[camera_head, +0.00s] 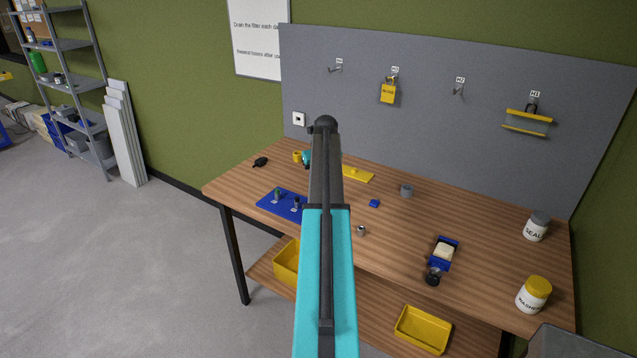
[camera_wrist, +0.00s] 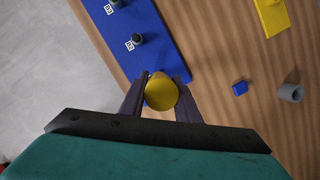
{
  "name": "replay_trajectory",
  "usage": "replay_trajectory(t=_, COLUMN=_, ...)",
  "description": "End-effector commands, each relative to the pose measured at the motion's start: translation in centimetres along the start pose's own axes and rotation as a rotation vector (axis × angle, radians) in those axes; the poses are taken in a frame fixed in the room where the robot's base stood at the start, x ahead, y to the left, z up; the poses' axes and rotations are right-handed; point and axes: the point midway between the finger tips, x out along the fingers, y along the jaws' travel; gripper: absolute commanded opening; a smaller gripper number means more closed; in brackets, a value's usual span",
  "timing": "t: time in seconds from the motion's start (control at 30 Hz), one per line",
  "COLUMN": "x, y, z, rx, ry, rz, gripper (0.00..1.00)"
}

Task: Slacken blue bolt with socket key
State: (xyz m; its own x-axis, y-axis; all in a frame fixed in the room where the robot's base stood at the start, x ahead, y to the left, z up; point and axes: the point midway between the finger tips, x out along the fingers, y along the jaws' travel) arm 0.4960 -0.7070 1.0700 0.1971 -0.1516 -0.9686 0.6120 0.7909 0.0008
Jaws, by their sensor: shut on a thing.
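My gripper (camera_wrist: 162,80) is shut on a round yellow-topped thing (camera_wrist: 161,94) in the wrist view, seen end-on. It looks like the handle of the socket key; its lower end is hidden. It is over or beside the near edge of the blue plate (camera_wrist: 160,40). Dark upright bolt-like pieces stand on this plate beside white labels, one of them a dark piece (camera_wrist: 137,39). I cannot tell which is the blue bolt. In the head view the plate (camera_head: 268,204) is partly behind my arm, and my gripper is hidden.
A small blue block (camera_wrist: 240,88) and a grey ring (camera_wrist: 291,93) lie right of my gripper. On the wooden bench are a yellow plate (camera_head: 358,174), a small metal piece (camera_head: 361,231), a blue holder (camera_head: 434,262) and two jars at the right. Yellow bins sit below.

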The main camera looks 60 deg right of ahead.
Motion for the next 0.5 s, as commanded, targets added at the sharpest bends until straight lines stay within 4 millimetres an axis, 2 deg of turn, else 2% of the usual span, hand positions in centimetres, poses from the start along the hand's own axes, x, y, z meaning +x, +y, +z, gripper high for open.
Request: replay_trajectory(t=0.5, x=0.89, y=0.00, z=-0.21, rx=0.000, ry=-0.001, rz=0.000, gripper=0.00)
